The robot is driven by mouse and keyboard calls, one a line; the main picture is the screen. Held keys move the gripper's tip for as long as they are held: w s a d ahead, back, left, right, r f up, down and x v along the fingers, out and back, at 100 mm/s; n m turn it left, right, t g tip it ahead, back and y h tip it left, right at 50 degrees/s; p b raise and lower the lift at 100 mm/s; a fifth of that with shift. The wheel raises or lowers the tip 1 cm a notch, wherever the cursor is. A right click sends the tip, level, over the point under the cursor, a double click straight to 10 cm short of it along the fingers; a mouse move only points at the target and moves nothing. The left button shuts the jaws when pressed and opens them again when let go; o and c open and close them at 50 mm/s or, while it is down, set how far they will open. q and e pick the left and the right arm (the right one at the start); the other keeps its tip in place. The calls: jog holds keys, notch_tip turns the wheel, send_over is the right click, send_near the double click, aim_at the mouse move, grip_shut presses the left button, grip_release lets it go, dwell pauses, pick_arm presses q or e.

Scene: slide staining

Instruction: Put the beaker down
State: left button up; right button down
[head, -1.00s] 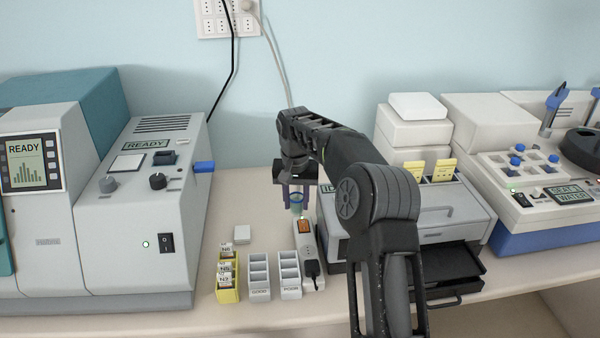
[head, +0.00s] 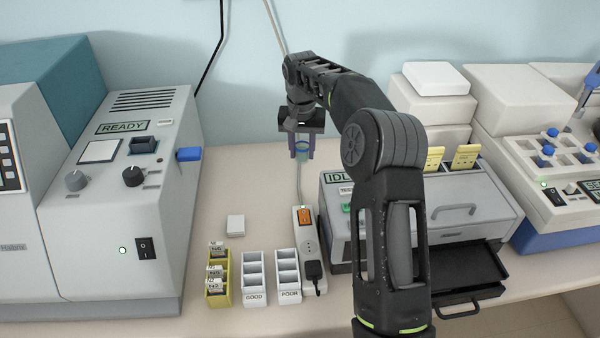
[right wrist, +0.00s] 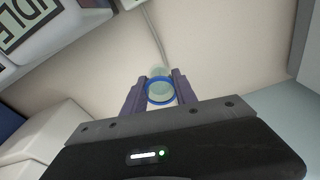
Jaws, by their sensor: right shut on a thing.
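The beaker (head: 301,150) is a small clear vessel with a blue-green tint, held upright between the fingers of my right gripper (head: 301,153). In the right wrist view the beaker (right wrist: 160,91) shows a blue ring, with the two purple fingers of the gripper (right wrist: 160,96) closed on its sides. In the head view the gripper points down over the back of the bench (head: 265,180). I cannot tell whether the beaker's base touches the bench. My left gripper is not in view.
A white power strip (head: 306,240) with a cable stands in front of the gripper. White GOOD (head: 254,280) and POOR (head: 288,278) racks and a yellow slide rack (head: 218,278) are at the front. The IDLE machine (head: 430,215) is to the right, the READY machine (head: 120,210) to the left.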

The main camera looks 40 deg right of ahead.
aim_at(302, 160)
notch_tip(302, 160, down, 6)
jog(key=shift+r+p, duration=0.1)
jog(key=shift+p, duration=0.65)
jog(key=shift+f, duration=0.2)
notch_tip(302, 160, down, 3)
jog(key=shift+p, duration=0.55)
jog(key=shift+f, duration=0.3)
